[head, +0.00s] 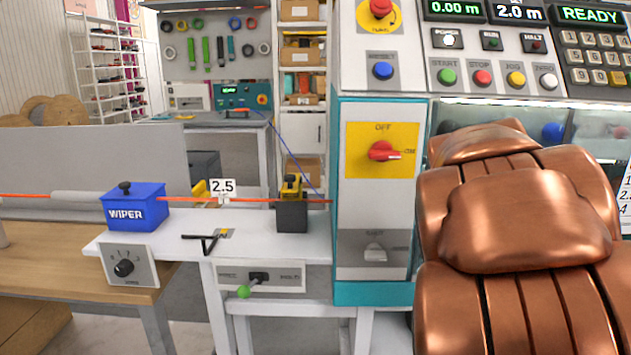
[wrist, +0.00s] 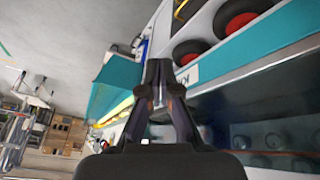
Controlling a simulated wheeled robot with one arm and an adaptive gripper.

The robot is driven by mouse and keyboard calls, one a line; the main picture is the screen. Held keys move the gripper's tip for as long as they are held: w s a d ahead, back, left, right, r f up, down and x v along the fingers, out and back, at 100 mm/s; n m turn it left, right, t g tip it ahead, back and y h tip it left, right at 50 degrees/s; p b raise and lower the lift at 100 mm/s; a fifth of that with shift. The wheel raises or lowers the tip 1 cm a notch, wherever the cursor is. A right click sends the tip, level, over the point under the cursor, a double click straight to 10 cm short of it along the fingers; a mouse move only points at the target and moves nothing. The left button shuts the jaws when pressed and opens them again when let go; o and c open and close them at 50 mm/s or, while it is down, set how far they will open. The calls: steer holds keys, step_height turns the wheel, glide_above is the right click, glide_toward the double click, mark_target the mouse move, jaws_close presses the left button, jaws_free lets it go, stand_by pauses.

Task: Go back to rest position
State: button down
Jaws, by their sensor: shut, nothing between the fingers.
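My gripper (wrist: 157,90) shows in the wrist view, its dark fingers closed together with nothing held. It points at a teal and white machine cabinet (wrist: 120,80), which looks tilted in that view. I cannot tell whether the fingertips touch it. In the head view my gripper is not seen; my copper-coloured arm (head: 530,220) fills the right side and hides part of the machine. The machine's control panel (head: 480,45) reads 0.00 m, 2.0 m and READY. A red rotary switch (head: 383,151) sits on a yellow plate below it.
A white bench (head: 270,247) left of the cabinet carries a blue wiper box (head: 135,206) and a black-yellow block (head: 291,208), with an orange cable (head: 255,200) running across. A grey panel (head: 90,160) stands behind. Some floor shows at the lower left.

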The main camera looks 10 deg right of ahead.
steer(key=s+a+f+n+g+y, duration=0.1)
steer(key=s+a+f+n+y, duration=0.1)
steer(key=s+a+f+n, duration=0.45)
steer(key=s+a+f+n+g+y, duration=0.1)
steer(key=s+a+f+n, duration=0.25)
steer(key=a, duration=0.55)
steer(key=s+a+f+n+g+y, duration=0.1)
steer(key=s+a+f+n+y, duration=0.1)
steer(key=s+a+f+n, duration=0.4)
step_height(320, 180, up, 21)
steer(key=a+m+t+p, duration=0.1)
steer(key=p, duration=1.7)
steer(key=shift+a+f+m, duration=0.2)
steer(key=shift+a+m, duration=0.2)
steer(key=shift+w, duration=0.1)
